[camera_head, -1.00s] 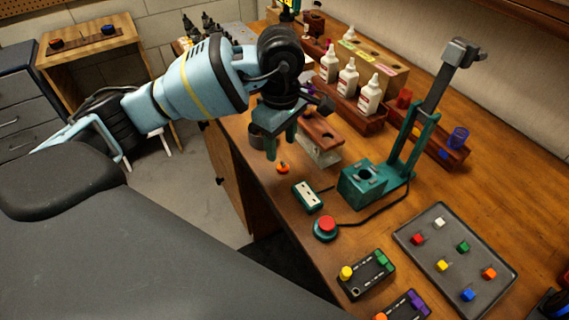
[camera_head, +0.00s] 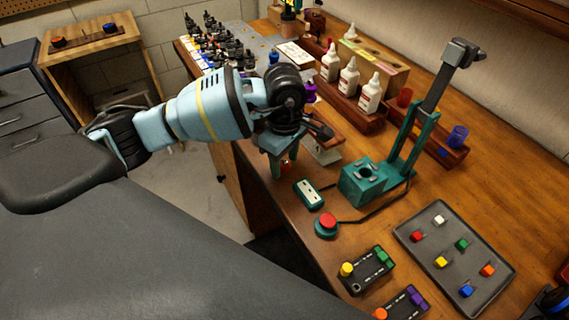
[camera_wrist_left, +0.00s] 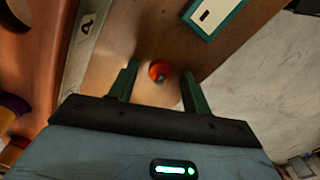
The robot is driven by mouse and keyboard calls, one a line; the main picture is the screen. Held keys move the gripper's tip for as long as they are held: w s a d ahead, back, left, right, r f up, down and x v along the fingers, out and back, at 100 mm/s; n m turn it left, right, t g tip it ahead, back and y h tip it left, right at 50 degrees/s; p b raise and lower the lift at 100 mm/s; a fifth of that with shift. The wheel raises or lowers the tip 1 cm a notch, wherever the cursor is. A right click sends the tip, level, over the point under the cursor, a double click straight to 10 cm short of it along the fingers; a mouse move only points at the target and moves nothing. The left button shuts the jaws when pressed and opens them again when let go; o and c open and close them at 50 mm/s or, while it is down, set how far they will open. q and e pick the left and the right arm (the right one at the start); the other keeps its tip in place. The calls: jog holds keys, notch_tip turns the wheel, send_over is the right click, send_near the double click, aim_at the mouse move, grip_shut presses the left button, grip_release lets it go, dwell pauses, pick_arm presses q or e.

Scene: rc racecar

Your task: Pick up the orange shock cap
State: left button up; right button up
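The orange shock cap (camera_wrist_left: 159,71) sits on the wooden bench top near its edge. In the left wrist view it shows whole, with a small dark stub at its middle, in the gap between my green fingertips. In the head view the cap (camera_head: 286,167) is mostly hidden by the fingers. My left gripper (camera_head: 284,166) is open and points down over the cap. In the left wrist view the two fingers of this gripper (camera_wrist_left: 159,82) stand apart on either side of it, with clear space on both sides. My right gripper is not in view.
A green-and-white box (camera_head: 308,193) lies close to the cap. A red button (camera_head: 326,222) and a green press stand (camera_head: 362,183) are further right. The bench edge drops to floor on the near side.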

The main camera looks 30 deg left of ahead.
aim_at(284, 168)
pick_arm(q)
jog(key=c, duration=1)
jog(key=shift+r, duration=0.45)
jog(key=r, duration=0.2)
jog(key=shift+s+d+r, duration=0.2)
jog(key=shift+s+r, duration=0.1)
jog(key=shift+s, duration=0.1)
jog(key=s+d, duration=0.2)
jog(key=s, duration=0.2)
jog(key=s+d+r, duration=0.1)
jog(key=s+d, duration=0.1)
jog(key=s, duration=0.3)
jog(key=s+d+b, duration=0.1)
jog(key=s+d, duration=0.1)
jog(key=s, duration=0.3)
jog(key=shift+r, duration=0.25)
